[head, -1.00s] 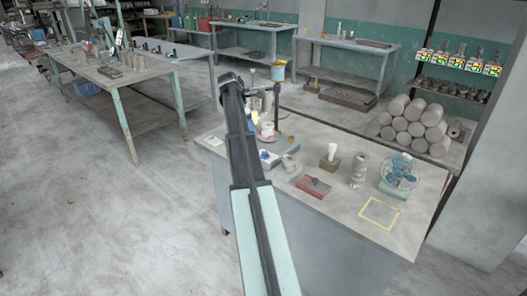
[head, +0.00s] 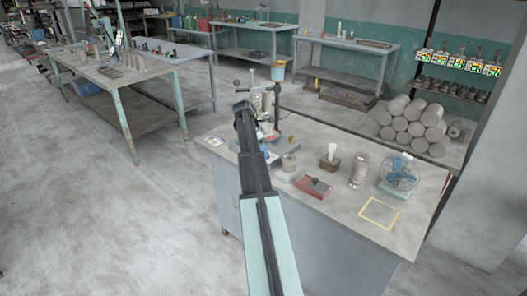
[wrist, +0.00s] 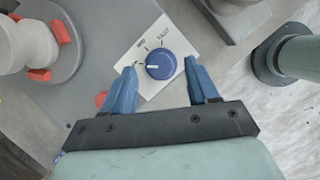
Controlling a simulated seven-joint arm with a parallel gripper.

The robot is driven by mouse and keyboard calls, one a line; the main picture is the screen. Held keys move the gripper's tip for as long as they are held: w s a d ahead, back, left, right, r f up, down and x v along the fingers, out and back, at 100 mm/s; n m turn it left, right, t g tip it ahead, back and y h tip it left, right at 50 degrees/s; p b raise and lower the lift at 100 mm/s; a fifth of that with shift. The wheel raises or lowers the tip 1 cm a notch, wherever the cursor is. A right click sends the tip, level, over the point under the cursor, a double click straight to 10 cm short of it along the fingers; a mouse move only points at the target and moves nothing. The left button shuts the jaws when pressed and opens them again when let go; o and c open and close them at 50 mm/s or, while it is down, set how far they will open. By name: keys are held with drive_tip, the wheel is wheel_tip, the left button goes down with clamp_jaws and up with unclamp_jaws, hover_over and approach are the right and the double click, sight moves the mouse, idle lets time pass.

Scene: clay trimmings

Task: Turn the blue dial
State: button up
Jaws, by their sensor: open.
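The blue dial (wrist: 161,64) shows in the wrist view. It is round with a white pointer mark and sits on a white label plate (wrist: 136,52) with dark lettering and tick marks. The pointer is aimed to the left in that view. My gripper (wrist: 163,75) is open, with one blue finger to the left of the dial and one to the right. Gaps show between both fingers and the dial. How far above the dial the fingertips are, I cannot tell. In the head view the dial and fingertips are hidden by my arm.
In the wrist view, a round grey base (wrist: 58,45) with red blocks stands at left, and a green post (wrist: 295,60) at right. In the head view, a red box (head: 313,187), a fan (head: 400,172) and a yellow square outline (head: 379,213) are on the bench's right part.

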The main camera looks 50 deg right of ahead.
drive_tip(key=shift+x, duration=0.8)
drive_tip(key=shift+c, duration=0.4)
drive_tip(key=c, duration=1)
drive_tip(key=shift+o, duration=0.2)
drive_tip(key=m, duration=0.2)
drive_tip(key=m+g+y, duration=0.1)
drive_tip(key=m, duration=0.2)
drive_tip(key=shift+w+d+m+g, duration=0.15)
drive_tip(key=shift+d+m+g, duration=0.1)
drive_tip(key=shift+m+g, duration=0.05)
drive_tip(key=m+y, duration=0.1)
drive_tip(key=m, duration=0.2)
drive_tip(key=m+y, duration=0.1)
drive_tip(key=m, duration=0.2)
drive_tip(key=shift+d+y, duration=0.1)
drive_tip(key=shift+y, duration=0.3)
